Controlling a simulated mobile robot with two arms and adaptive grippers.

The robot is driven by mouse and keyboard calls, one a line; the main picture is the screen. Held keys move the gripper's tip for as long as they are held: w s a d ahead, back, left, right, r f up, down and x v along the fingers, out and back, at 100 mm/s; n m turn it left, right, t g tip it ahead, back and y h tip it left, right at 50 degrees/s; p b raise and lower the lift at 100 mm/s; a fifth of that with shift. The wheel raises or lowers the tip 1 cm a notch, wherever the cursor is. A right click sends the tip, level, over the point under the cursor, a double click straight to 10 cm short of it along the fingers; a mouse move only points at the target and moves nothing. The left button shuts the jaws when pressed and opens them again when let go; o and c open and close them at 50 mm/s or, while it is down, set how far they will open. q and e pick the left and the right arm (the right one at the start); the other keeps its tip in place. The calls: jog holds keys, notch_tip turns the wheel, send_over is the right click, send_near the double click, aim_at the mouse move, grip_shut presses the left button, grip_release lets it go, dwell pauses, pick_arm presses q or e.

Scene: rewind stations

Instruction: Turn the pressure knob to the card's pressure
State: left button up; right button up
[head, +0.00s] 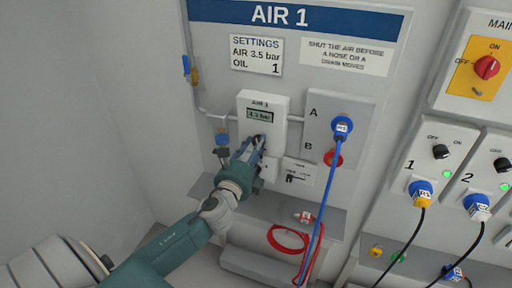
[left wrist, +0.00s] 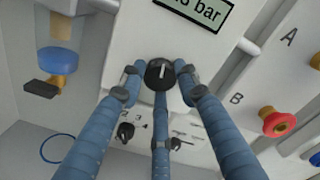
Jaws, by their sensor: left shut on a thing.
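The settings card (head: 256,55) on the AIR 1 panel reads "AIR 3.5 bar, OIL 1". The white AIR 1 regulator box (head: 276,101) has a small display (head: 260,115); it ends in "bar", and its number is too small to read surely, perhaps 4.5. In the left wrist view the display (left wrist: 196,14) is cut off at the top. The black pressure knob (left wrist: 160,73) has a white pointer line, close to upright in that view. My left gripper (head: 259,140) is shut on the knob, its blue fingers around it. My right gripper is not in view.
A smaller black knob (left wrist: 126,131) with numbers sits below. To the right are ports A and B, with a blue hose plug (head: 342,127) in A and a red fitting (head: 333,159) at B. A yellow-and-blue valve (head: 190,70) is at left. A ledge (head: 240,203) runs below.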

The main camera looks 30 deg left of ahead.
pick_arm(q)
jog(key=shift+a+r+n, duration=0.15)
jog(key=shift+r+n, duration=0.1)
jog(key=shift+n, duration=0.45)
jog(key=o, duration=1.1)
jog(key=shift+o, duration=0.2)
jog(key=v, duration=1.2)
jog(key=shift+f, duration=0.2)
